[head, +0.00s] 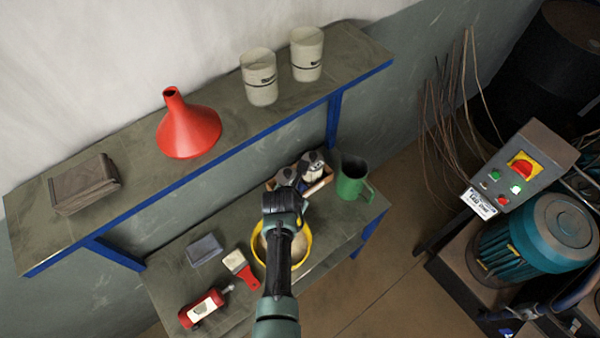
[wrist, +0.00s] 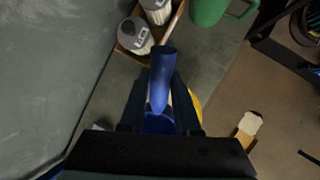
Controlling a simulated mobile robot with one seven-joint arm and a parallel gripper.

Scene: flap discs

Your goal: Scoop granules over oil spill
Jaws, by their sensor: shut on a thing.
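My gripper (head: 284,200) is over the lower bench, in front of a yellow bucket (head: 257,250). The bucket holds pale granules and is partly hidden behind my arm. In the wrist view a sliver of the yellow bucket (wrist: 196,103) shows beside the right finger. My gripper (wrist: 160,112) is shut on the blue handle of a scoop (wrist: 163,70). A blue part of the scoop shows between the fingers, and whether it carries granules cannot be told. I cannot make out an oil spill in either view.
A wooden crate with bottles (head: 313,164) and a green jug (head: 352,178) stand behind my gripper. A brush (head: 240,266), red tool (head: 202,309) and grey block (head: 204,250) lie left. The upper shelf (head: 140,180) overhangs the bench. A machine (head: 535,240) stands right.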

